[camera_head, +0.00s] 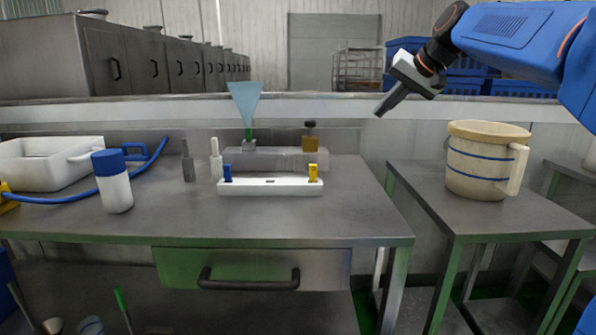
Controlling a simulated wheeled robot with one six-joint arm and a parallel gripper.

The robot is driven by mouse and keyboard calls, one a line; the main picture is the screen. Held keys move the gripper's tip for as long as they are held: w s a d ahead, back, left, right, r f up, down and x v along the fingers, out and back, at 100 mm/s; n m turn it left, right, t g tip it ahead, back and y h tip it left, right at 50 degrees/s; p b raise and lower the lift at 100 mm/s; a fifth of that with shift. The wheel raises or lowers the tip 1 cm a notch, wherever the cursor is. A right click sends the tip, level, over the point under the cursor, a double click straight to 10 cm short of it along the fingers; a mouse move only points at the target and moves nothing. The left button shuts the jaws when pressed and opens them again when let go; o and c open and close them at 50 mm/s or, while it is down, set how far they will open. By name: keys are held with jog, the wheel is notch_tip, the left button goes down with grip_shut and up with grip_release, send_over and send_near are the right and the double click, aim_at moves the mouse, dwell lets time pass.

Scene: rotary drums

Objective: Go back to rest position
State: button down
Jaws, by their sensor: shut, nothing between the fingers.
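My gripper (381,108) is at the upper right, at the end of my blue arm. Its dark fingers are shut and empty, pointing down and left. It hangs in the air above and behind the gap between the main table (340,222) and the smaller side table (430,192). It touches nothing that I can see. A beige bucket (478,170) with blue bands stands on the side table, below and to the right of my gripper.
On the main table stand a white tray (75,150), a blue-capped bottle (115,185), a blue hose (60,201), a white holder (270,187) with blue and yellow pieces, a funnel (246,103) and a small amber bottle (310,140). The table's right front is clear.

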jog(key=s+d+f+n+g+h, duration=0.1)
jog(key=s+d+f+h, duration=0.1)
jog(key=s+f, duration=1.6)
jog(key=s+d+f+g+h, duration=0.1)
jog(key=s+d+f+h, duration=0.2)
jog(key=s+f, duration=1.5)
jog(key=s+d, duration=0.1)
jog(key=s, duration=0.4)
jog(key=shift+f+n+g, duration=0.3)
jog(key=shift+f+n, duration=0.05)
jog(key=shift+n, duration=0.05)
